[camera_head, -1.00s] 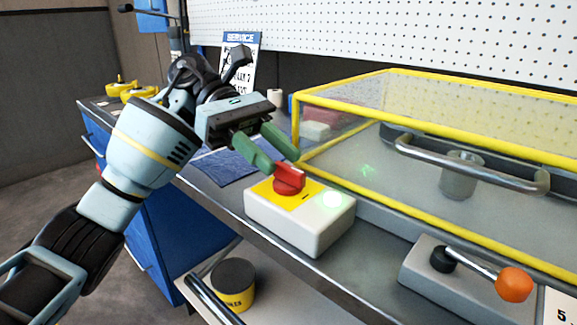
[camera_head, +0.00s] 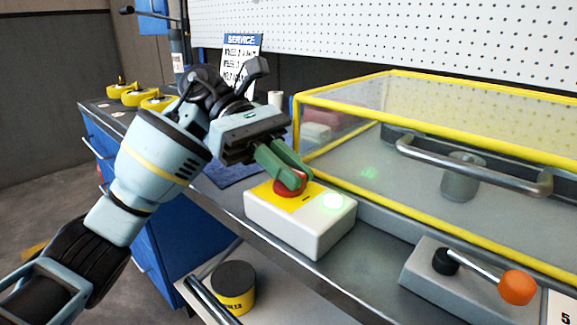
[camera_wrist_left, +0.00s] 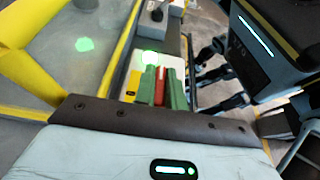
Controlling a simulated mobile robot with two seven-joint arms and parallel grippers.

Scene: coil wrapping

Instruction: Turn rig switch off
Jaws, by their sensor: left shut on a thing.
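The rig switch is a red rotary knob (camera_head: 287,186) on a white box (camera_head: 310,235) with a yellow plate (camera_head: 264,189). A round green lamp (camera_head: 333,201) glows on the box beside the knob. My left gripper (camera_head: 293,181) is over the box with its green fingers shut on the red knob, hiding much of it. In the left wrist view the red knob (camera_wrist_left: 159,86) shows between the two green fingers, and the green lamp (camera_wrist_left: 149,58) is lit just beyond them. My right gripper is not in view.
A yellow-framed clear guard (camera_head: 440,115) with a metal handle (camera_head: 470,168) stands right behind the switch box. A lever with an orange ball (camera_head: 517,287) is at the front right. A yellow and black tub (camera_head: 234,286) sits on the lower shelf.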

